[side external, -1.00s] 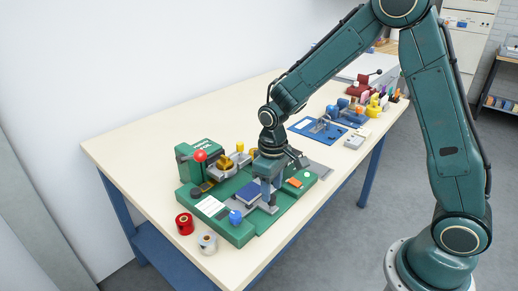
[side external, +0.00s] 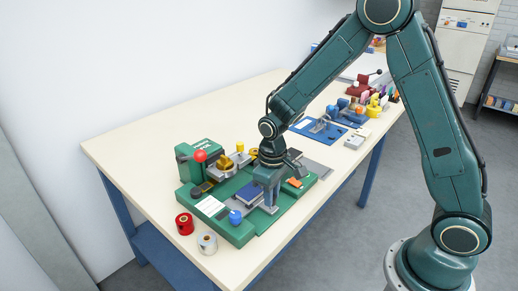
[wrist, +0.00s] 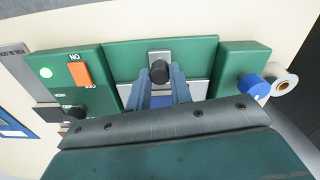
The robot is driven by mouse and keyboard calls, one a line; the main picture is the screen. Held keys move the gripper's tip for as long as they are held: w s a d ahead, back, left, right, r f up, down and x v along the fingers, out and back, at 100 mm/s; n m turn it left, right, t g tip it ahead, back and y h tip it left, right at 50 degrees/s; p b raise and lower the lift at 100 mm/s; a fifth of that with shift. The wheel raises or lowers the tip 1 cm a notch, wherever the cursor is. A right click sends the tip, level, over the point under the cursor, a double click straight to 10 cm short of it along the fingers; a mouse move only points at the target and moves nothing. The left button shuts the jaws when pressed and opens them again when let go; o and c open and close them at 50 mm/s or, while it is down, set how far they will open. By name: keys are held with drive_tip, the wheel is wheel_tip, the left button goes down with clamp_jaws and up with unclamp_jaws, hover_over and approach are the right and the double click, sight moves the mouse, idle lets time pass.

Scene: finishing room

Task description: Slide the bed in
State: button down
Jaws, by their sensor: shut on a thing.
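The green machine (side external: 240,228) stands on the near end of the bench, with a red ball (side external: 200,156) on its back-left part. Its bed carries a blue pad (side external: 249,192) on a grey plate, low in the middle of the base. My gripper (side external: 271,200) reaches down at the bed's front side. In the wrist view, my gripper (wrist: 160,82) has its two fingers on either side of a black knob (wrist: 159,70) and is shut on it. The knob sits at a grey metal strip. The rest of the bed is mostly hidden under my gripper in that view.
An orange switch (wrist: 83,75) and a blue knob (wrist: 252,86) sit on the machine either side of my gripper. A red roll (side external: 184,223) and a white roll (side external: 207,242) stand at the machine's left. A blue board (side external: 318,130) lies farther along the bench.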

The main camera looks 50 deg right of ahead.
drive_tip(key=shift+w, duration=5.3)
drive_tip(key=shift+r, duration=0.1)
drive_tip(key=c, duration=1.3)
unclamp_jaws()
drive_tip(key=shift+c, duration=0.2)
drive_tip(key=shift+o, duration=0.4)
wheel_tip(320, 180, up, 14)
drive_tip(key=shift+s+a, duration=0.1)
drive_tip(key=shift+s, duration=0.05)
